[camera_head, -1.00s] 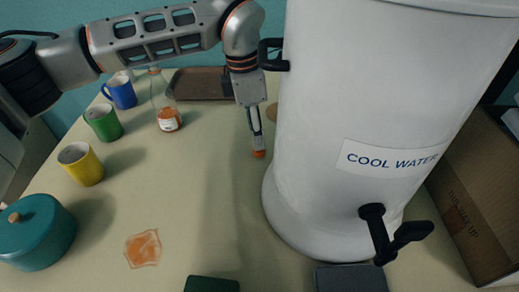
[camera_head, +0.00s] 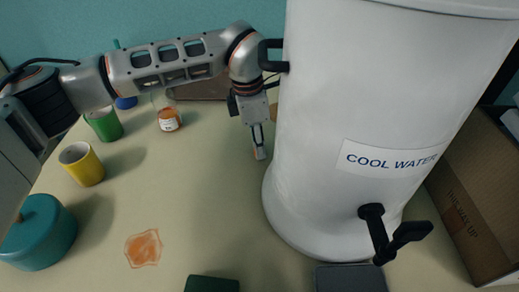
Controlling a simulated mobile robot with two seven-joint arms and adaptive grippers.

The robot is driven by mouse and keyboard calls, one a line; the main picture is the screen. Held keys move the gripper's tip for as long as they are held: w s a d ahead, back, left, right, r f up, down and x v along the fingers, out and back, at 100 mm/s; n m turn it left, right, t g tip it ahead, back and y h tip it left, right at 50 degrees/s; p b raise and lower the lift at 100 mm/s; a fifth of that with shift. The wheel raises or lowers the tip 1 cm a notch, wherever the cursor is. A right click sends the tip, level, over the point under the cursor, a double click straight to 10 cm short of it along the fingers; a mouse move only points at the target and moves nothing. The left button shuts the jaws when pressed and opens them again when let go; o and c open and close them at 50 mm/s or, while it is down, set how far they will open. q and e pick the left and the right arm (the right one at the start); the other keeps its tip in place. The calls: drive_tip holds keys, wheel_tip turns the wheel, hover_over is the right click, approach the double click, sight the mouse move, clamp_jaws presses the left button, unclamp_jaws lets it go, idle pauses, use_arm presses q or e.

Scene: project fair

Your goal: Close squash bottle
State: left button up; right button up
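The squash bottle (camera_head: 169,119) stands upright on the table at the back left. It is clear, with orange liquid low inside and a pale label; its neck and top are hidden behind my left arm. My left gripper (camera_head: 258,154) points down to the right of the bottle, apart from it, close to the white water urn's left side. My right gripper is not in view.
The tall white water urn (camera_head: 345,110) blocks the middle right. A green cup (camera_head: 107,126), yellow cup (camera_head: 82,165) and teal pot (camera_head: 38,232) line the left. A brown tray (camera_head: 205,88) lies behind. An orange spill (camera_head: 143,248) marks the front; the table between is clear.

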use_arm(q)
drive_tip(key=shift+r, duration=0.1)
drive_tip(key=shift+c, duration=0.3)
wheel_tip(320, 180, up, 20)
drive_tip(key=shift+p, duration=0.3)
idle(0.5)
